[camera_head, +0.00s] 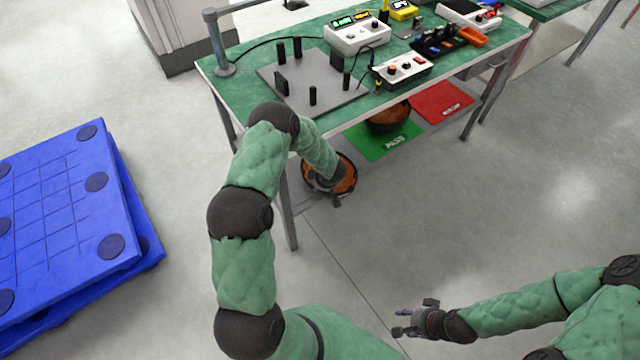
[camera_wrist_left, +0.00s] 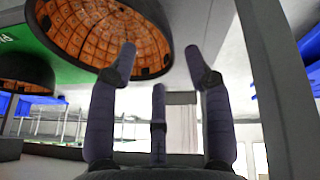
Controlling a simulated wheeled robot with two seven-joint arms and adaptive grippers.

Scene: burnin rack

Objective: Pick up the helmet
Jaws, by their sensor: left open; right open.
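An orange and black bowl-like helmet (camera_head: 347,167) sits low beside the table's near left leg, partly hidden by my left arm. Its orange gridded inside and black rim fill the upper left of the left wrist view (camera_wrist_left: 105,30). A second one (camera_head: 388,116) sits on the green mat; a dark dome at the left of the wrist view (camera_wrist_left: 25,78) looks like it. My left gripper (camera_head: 334,199) is open at the first helmet; in the wrist view its fingers (camera_wrist_left: 160,75) are spread, the left one overlapping the rim. My right gripper (camera_head: 400,320) is open and empty over the floor.
The green table (camera_head: 235,85) carries a grey fixture plate (camera_head: 305,95) and several instruments. A table leg (camera_head: 287,210) stands close to my left arm. Green (camera_head: 380,143) and red (camera_head: 440,101) mats lie beneath. Blue pallets (camera_head: 60,215) are at left. Floor at right is clear.

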